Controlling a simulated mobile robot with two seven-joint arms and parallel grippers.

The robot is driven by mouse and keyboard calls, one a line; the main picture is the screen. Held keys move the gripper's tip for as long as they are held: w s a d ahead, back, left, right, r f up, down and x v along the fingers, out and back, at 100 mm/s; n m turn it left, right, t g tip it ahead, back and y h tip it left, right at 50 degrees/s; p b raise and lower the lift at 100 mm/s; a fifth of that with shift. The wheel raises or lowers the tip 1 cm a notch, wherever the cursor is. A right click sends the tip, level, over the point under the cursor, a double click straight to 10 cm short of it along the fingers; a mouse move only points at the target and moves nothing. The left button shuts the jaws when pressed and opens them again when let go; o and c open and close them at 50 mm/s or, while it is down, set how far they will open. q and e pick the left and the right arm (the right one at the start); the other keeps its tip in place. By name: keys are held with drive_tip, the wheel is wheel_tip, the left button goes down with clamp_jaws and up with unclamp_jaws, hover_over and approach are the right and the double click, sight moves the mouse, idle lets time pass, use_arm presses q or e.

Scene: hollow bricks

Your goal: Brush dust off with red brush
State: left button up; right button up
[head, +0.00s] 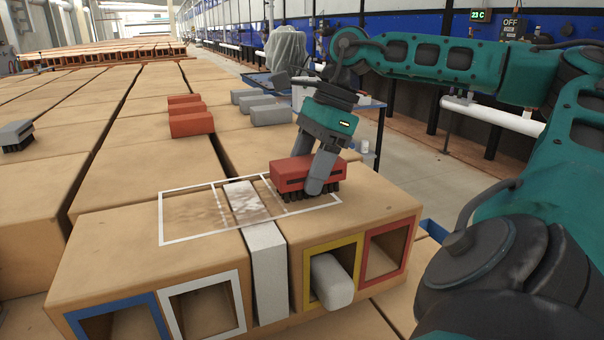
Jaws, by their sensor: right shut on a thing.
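The red brush (292,172) has a red block body and dark bristles, and sits on the top of the large tan hollow brick (385,200). My right gripper (320,175) is shut on it, with one grey finger in front of the brush's near side. The bristles meet the brick top inside the right part of a white outlined rectangle (160,225). My left gripper is not in view.
A light grey strip (268,270) runs over the top and front between the hollow bricks. A pale block (331,281) pokes out of the yellow-framed opening. Red bricks (190,120), grey blocks (268,114) and a grey brush (16,135) lie farther back.

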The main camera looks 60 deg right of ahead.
drive_tip(key=shift+s+a+b, duration=0.3)
drive_tip(key=shift+s+b, duration=0.05)
drive_tip(key=shift+s, duration=0.15)
drive_tip(key=shift+s+a+b, duration=0.3)
drive_tip(key=shift+s, duration=0.2)
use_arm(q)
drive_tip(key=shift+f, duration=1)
use_arm(e)
drive_tip(key=shift+s+a, duration=0.6)
drive_tip(key=shift+s, duration=0.35)
drive_tip(key=shift+s+a, duration=0.6)
drive_tip(key=shift+s, duration=0.3)
use_arm(q)
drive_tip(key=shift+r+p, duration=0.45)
drive_tip(key=shift+p, duration=0.05)
use_arm(e)
drive_tip(key=shift+r, duration=0.7)
use_arm(q)
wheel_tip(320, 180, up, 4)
drive_tip(key=p, duration=0.4)
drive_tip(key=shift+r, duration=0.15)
use_arm(e)
wheel_tip(320, 180, up, 6)
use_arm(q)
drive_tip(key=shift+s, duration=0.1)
use_arm(e)
drive_tip(key=shift+s, duration=0.1)
